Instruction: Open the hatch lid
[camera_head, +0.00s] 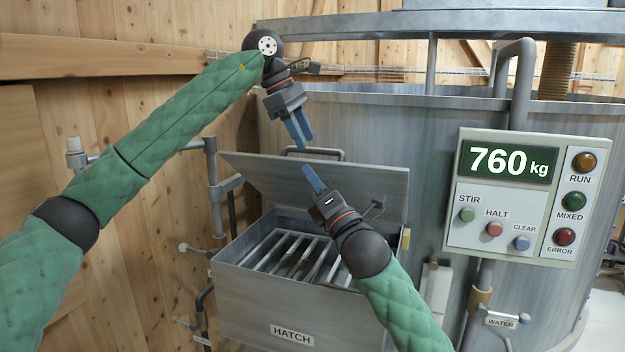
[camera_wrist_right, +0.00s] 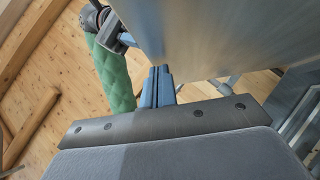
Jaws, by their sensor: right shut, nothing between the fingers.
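The grey metal hatch lid (camera_head: 370,187) stands raised and tilted above the box marked HATCH (camera_head: 240,277), whose opening shows. A dark bar handle (camera_head: 325,151) sits at the lid's upper edge. My left gripper (camera_head: 306,146) points down with its fingertips at the handle's left part; I cannot tell whether they touch it or how far apart they are. My right gripper (camera_head: 308,170) is shut and empty, pointing up in front of the lid's inner face. In the right wrist view, the lid (camera_wrist_right: 225,35) looms close above the right fingers (camera_wrist_right: 158,72); contact is unclear.
A metal grate (camera_head: 290,254) lies inside the box opening. A control panel (camera_head: 520,200) reading 760 kg stands to the right, before the large mixer tank (camera_head: 370,120). Pipes (camera_head: 212,175) and a wooden wall (camera_head: 130,240) are on the left.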

